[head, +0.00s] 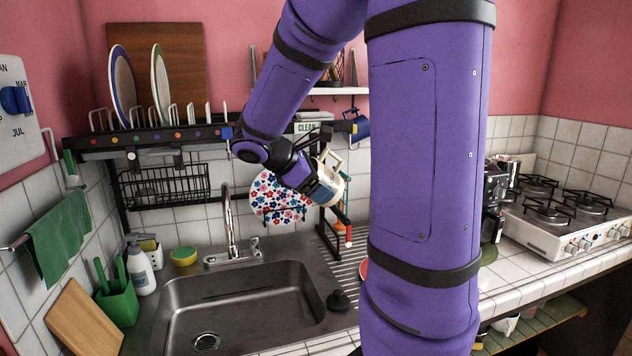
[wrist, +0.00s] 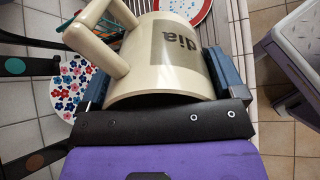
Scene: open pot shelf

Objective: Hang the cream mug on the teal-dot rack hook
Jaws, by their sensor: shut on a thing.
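The cream mug (head: 334,168) is in my gripper (head: 322,188), below the dark rack beam (head: 160,138) and in front of the tiled wall. In the wrist view the mug (wrist: 150,75) lies between the two blue-grey fingers of my gripper (wrist: 160,75); its handle (wrist: 98,35) points to the upper left and dark lettering shows on its side. At the left edge, a dark bar with a teal dot (wrist: 15,66) stands apart from the mug. A lower dark bar bears a brownish dot (wrist: 35,161). In the head view my arm hides part of the rack, and I cannot pick out the teal dot.
A blue mug (head: 358,126) hangs close to the right of my gripper. A floral round piece (head: 272,195) is on the wall behind. The tap (head: 231,225) and sink (head: 245,300) lie below left. Plates (head: 123,86) stand on the rack; a stove (head: 570,215) is at right.

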